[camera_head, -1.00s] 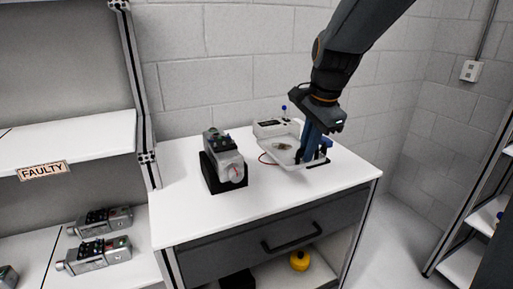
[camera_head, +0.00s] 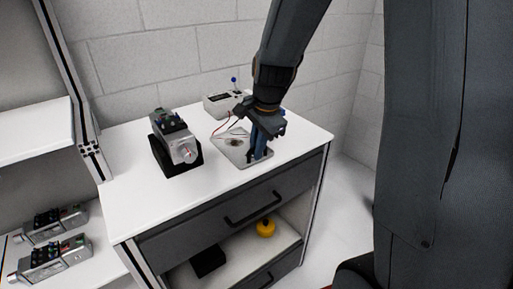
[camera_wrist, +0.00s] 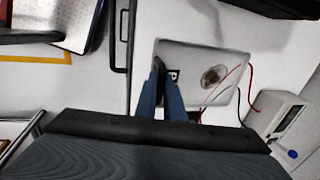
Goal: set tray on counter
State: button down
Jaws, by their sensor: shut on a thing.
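The tray (camera_head: 230,152) is a flat, silvery rectangle over the white counter (camera_head: 205,205). It lies level, at or very close to the countertop; I cannot tell whether it touches. My gripper (camera_head: 260,153) points down from above, its blue fingers shut on the tray's right edge. In the wrist view the tray (camera_wrist: 190,61) extends right from my fingers (camera_wrist: 166,84), with a small round item (camera_wrist: 214,76) on it. The fingers hide part of the tray's edge.
A servo unit (camera_head: 172,140) sits in a black holder on the counter's left. A white meter box (camera_head: 220,105) with red and black wires stands behind the tray. A drawer with a handle (camera_head: 255,207) is below. The counter's front left is clear.

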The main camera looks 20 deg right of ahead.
jog(key=c, duration=1.9)
grip_release()
jog(key=shift+o, duration=0.2)
jog(key=shift+r, duration=0.1)
jog(key=a+b+v, duration=0.1)
jog(key=v, duration=1)
jog(key=s+f+n+g, duration=0.2)
jog(key=s+f+n, duration=1.2)
jog(key=shift+s+f+h, duration=0.25)
jog(key=shift+s+h, duration=0.15)
